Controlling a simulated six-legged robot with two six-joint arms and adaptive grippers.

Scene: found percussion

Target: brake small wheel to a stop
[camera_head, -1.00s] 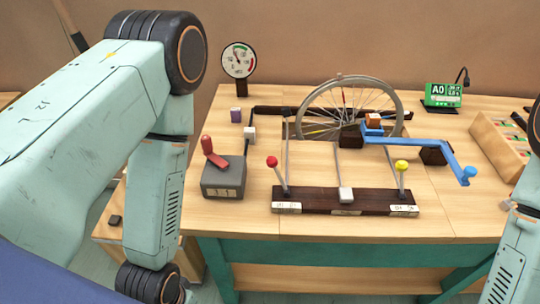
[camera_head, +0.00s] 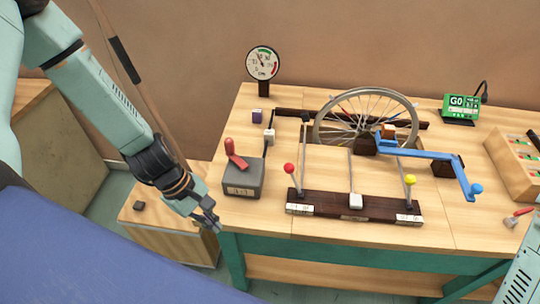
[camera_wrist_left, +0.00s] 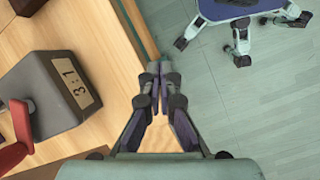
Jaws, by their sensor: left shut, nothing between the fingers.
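The spoked wheel (camera_head: 340,115) stands upright at the back of the bench, partly behind a blue crank (camera_head: 425,155). A dark base at the front carries a red-knobbed lever (camera_head: 289,169), a white-ended lever (camera_head: 355,200) and a yellow-knobbed lever (camera_head: 410,181). A grey box (camera_head: 243,180) with a red handle (camera_head: 234,152) stands to their left; it also shows in the left wrist view (camera_wrist_left: 50,95), marked "3:1". My left gripper (camera_head: 215,226) is shut and empty at the bench's front left edge, apart from the box. My right gripper is out of view; only part of that arm shows.
A dial gauge (camera_head: 263,64) stands at the back left. A green display (camera_head: 460,107) reads "G0". A divided wooden tray (camera_head: 515,160) is at the right. A low wooden cabinet (camera_head: 170,235) stands left of the bench. The bench front between box and lever base is clear.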

